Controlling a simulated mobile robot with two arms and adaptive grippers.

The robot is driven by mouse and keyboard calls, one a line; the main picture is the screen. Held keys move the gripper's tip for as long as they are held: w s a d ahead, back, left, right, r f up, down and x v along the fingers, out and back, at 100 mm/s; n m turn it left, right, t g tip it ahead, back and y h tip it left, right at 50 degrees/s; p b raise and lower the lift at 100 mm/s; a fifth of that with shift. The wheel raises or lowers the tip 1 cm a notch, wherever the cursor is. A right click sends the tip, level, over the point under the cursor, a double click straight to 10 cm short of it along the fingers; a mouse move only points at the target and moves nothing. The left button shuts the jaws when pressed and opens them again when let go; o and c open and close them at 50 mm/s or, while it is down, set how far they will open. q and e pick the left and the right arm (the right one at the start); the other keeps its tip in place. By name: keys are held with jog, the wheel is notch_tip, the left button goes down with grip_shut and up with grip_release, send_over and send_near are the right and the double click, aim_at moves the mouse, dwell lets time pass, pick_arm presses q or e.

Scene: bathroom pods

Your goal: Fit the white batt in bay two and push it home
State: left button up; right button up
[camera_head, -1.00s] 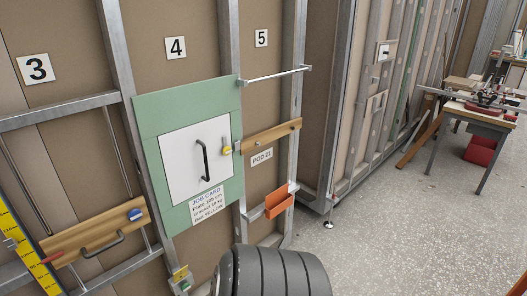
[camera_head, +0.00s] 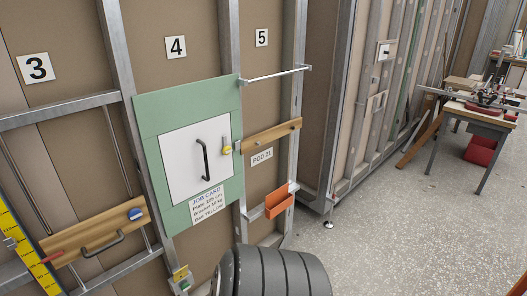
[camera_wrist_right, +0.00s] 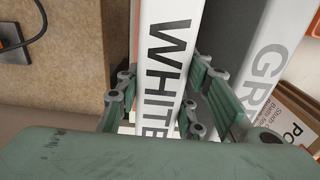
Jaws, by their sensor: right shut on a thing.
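In the right wrist view, the white batt (camera_wrist_right: 165,50), lettered "WHITE", stands between the green-padded fingers of my right gripper (camera_wrist_right: 158,100). The gripper is shut on it, one finger on each side. The batt's far end runs out of the top of that view. Bay two does not show in the head view, where the bays marked 3 (camera_head: 35,68), 4 (camera_head: 176,47) and 5 (camera_head: 261,38) are seen. My left gripper is in neither current view.
A second batt lettered "GR" (camera_wrist_right: 265,60) lies close to the right of my right gripper. A brown board (camera_wrist_right: 60,85) is at the left. In the head view, a green panel (camera_head: 150,130) covers part of bay 4. A workbench (camera_head: 480,115) stands at the right beyond clear floor.

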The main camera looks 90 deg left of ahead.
jog(key=shift+r+p, duration=1.1)
jog(key=shift+r, duration=1.1)
jog(key=shift+r+p, duration=0.7)
jog(key=shift+r, duration=0.65)
jog(key=shift+f, duration=0.1)
